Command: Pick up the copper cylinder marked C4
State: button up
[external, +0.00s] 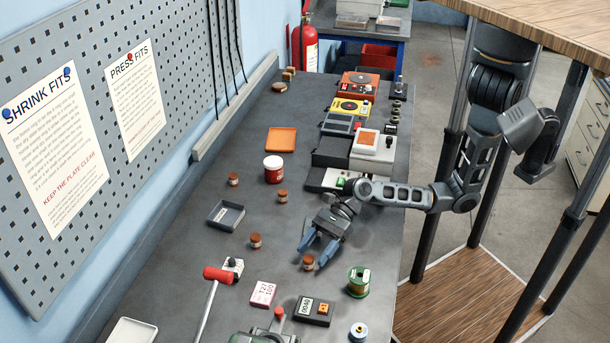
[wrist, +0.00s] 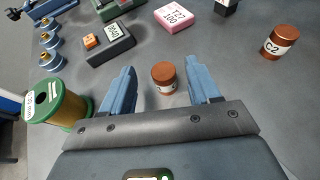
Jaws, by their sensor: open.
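A copper cylinder (external: 308,263) with a pale label stands upright on the dark bench at the tips of my gripper (external: 311,256). In the wrist view this cylinder (wrist: 164,73) is between the two blue fingers of my gripper (wrist: 160,68), with gaps on both sides. Its label is too small and turned to read. My gripper is open and empty, low over the bench. Another copper cylinder marked C2 (wrist: 280,42) stands to the right in the wrist view. No mark C4 is readable in either view.
More copper cylinders stand on the bench, including one (external: 256,240) left of my gripper and one (external: 282,196) farther back. A green spool (external: 359,282), a small meter (external: 312,311) and a pink block (external: 263,294) are nearby. A grey tray (external: 225,215) lies left.

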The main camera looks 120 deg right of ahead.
aim_at(309, 258)
jog(key=x, duration=0.4)
jog(key=shift+w+d+f, duration=0.1)
jog(key=shift+w+f, duration=0.2)
jog(key=shift+f, duration=0.05)
jog(key=shift+c, duration=0.3)
grip_shut()
